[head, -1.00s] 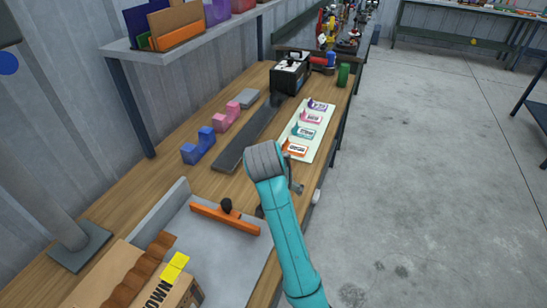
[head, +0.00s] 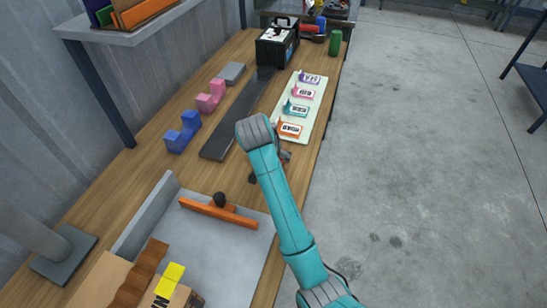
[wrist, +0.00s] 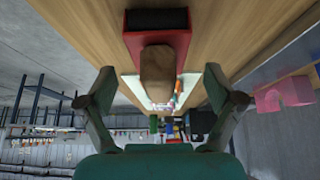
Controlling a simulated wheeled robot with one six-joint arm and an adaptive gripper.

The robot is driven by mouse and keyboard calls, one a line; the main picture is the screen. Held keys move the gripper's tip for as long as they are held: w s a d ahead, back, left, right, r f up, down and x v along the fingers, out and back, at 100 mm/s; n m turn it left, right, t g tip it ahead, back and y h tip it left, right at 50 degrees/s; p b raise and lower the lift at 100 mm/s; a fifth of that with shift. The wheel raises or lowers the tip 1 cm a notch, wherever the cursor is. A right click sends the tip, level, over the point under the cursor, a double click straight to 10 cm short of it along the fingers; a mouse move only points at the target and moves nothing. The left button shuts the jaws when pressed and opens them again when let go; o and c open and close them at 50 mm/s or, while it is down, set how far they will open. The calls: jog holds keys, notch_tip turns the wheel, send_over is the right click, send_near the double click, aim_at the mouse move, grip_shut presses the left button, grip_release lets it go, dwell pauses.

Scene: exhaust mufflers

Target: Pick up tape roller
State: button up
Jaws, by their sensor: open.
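A red body with a black strip and a brown rounded handle (wrist: 157,68), apparently the tape roller, sits at the bench in the wrist view. My gripper (wrist: 158,76) is open, with one finger on each side of the handle and visible gaps between; it holds nothing. In the head view my gripper (head: 284,156) is low over the bench, just in front of the white board, mostly behind my teal arm. The red body cannot be made out in the head view; my arm covers that spot.
The white board (head: 317,115) bears several coloured labelled pieces. Left of it are a dark strip (head: 238,115), blue block (head: 183,132) and pink block (head: 211,97). A grey tray (head: 190,248) with an orange bar (head: 235,215) lies nearer. A black box (head: 276,48) stands farther back.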

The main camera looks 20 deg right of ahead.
jog(key=shift+x, duration=2.35)
jog(key=shift+s+a, duration=0.1)
jog(key=shift+s, duration=0.1)
jog(key=c, duration=1.4)
